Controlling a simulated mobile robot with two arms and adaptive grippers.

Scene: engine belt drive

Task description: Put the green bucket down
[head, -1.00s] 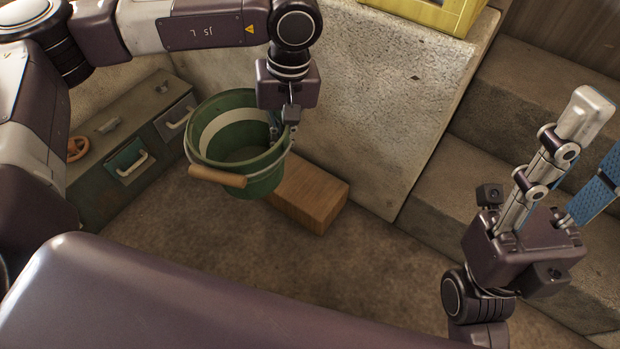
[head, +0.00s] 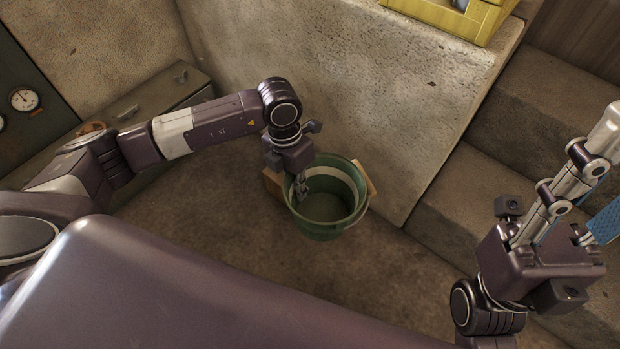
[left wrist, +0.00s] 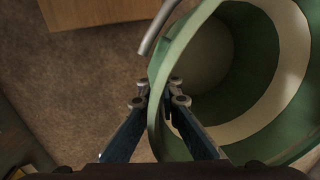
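The green bucket (head: 322,222), with a pale band inside, is upright or nearly so in the middle of the head view. My left gripper (head: 301,190) reaches down onto its left rim. In the left wrist view the two fingers (left wrist: 159,96) sit on either side of the bucket wall (left wrist: 235,75) and pinch it. The bucket looks empty. Its wooden handle grip (head: 366,178) hangs over the right side. I cannot tell whether the base touches the floor. My right gripper (head: 590,200) is at the right, fingers apart, holding nothing visible.
A wooden block (head: 272,180) lies behind the bucket's left side, partly hidden. A concrete wall (head: 340,85) stands behind, with a yellow crate (head: 450,18) on top. Concrete steps (head: 460,200) rise at the right. Brown floor (head: 240,235) is clear in front and left.

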